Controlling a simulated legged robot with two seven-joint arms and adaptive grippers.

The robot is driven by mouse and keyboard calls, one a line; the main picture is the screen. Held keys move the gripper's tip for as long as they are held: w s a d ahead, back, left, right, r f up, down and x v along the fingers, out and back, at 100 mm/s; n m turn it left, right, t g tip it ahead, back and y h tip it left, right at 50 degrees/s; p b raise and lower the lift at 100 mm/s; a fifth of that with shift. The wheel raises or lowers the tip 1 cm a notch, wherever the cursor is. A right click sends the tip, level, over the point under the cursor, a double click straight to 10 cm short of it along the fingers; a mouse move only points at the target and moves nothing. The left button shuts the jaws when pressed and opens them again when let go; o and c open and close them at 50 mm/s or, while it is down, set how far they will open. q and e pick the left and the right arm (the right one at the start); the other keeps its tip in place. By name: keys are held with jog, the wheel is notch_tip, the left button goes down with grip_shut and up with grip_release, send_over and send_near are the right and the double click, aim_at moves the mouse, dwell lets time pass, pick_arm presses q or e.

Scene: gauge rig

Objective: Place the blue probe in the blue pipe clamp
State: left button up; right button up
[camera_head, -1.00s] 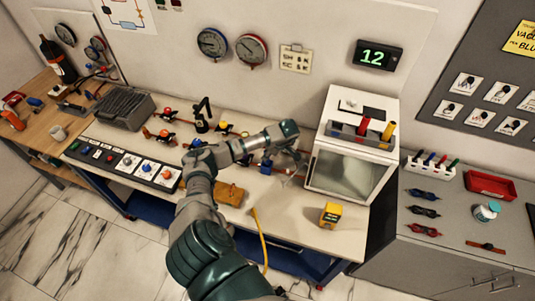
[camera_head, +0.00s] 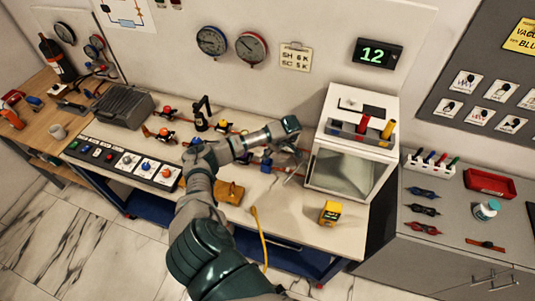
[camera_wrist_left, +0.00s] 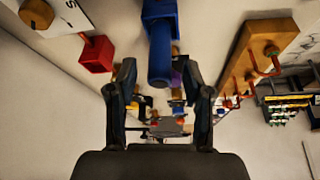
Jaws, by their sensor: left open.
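My left arm reaches over the bench in the head view. Its gripper (camera_head: 292,172) is in front of the white cabinet, and its open fingers (camera_wrist_left: 158,110) show in the left wrist view. A blue part with a round end (camera_wrist_left: 160,65) stands just beyond and above the gap between the fingers, and they do not grip it. I cannot tell whether it is the blue probe or part of the blue clamp. A small blue piece (camera_head: 266,165) shows beside the gripper in the head view, partly hidden by my arm. My right gripper is not in view.
The white cabinet (camera_head: 350,172) stands close right of the gripper, with red (camera_head: 362,124) and yellow (camera_head: 387,129) cylinders on top. A yellow box (camera_head: 330,213) sits at the bench front. A wooden block (camera_wrist_left: 262,40) is at right in the wrist view.

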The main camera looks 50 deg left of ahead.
pick_arm(q)
jog(key=v, duration=0.5)
jog(key=shift+r+b, duration=0.15)
jog(key=shift+b, duration=0.2)
jog(key=shift+s, duration=0.1)
